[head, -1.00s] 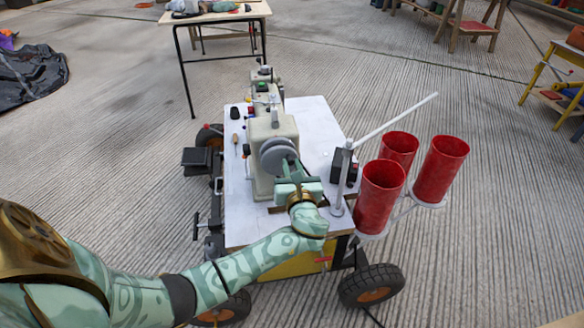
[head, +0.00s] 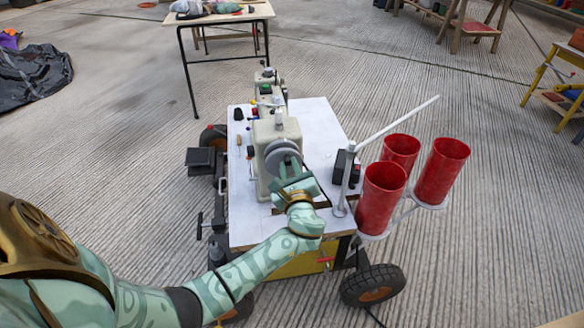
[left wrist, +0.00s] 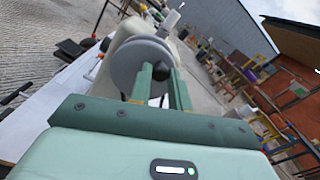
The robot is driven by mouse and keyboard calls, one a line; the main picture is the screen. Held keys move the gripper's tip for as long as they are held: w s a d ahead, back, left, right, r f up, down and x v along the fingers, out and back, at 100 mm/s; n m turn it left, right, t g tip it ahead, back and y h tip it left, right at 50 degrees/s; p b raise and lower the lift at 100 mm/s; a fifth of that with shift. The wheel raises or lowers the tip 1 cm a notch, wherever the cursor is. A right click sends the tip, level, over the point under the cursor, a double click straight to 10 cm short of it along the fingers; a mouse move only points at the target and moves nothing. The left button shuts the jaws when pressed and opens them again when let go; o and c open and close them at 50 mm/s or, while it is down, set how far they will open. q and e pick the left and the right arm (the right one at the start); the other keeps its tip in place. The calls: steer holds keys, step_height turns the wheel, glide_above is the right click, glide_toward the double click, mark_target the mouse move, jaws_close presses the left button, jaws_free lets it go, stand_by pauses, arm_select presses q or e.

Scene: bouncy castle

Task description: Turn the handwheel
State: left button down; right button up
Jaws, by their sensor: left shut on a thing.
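The handwheel (head: 283,157) is a grey disc on the near end of a cream sewing machine (head: 266,185), which stands on a white-topped cart. My left gripper (head: 289,176) reaches in from the lower left and is at the wheel's near side. In the left wrist view the grey handwheel (left wrist: 137,62) fills the space ahead, and the two green fingers (left wrist: 158,80) are close together at its right part. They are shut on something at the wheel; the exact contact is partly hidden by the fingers. My right gripper is not in view.
Several red cylinders (head: 381,198) hang on a rack at the cart's right. A pale rod (head: 398,123) slants up beside a black box (head: 346,168). Small tools lie at the top's left edge. A table (head: 222,17) stands behind; concrete floor is open around.

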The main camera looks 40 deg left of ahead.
arm_select(q)
steer(key=shift+s+a+n, duration=0.1)
steer(key=shift+s+n, duration=0.05)
steer(key=shift+n, duration=0.45)
steer(key=shift+s+a+n, duration=0.1)
steer(key=shift+s+n, duration=0.05)
steer(key=shift+n, duration=0.45)
steer(key=c, duration=1.3)
jaws_free()
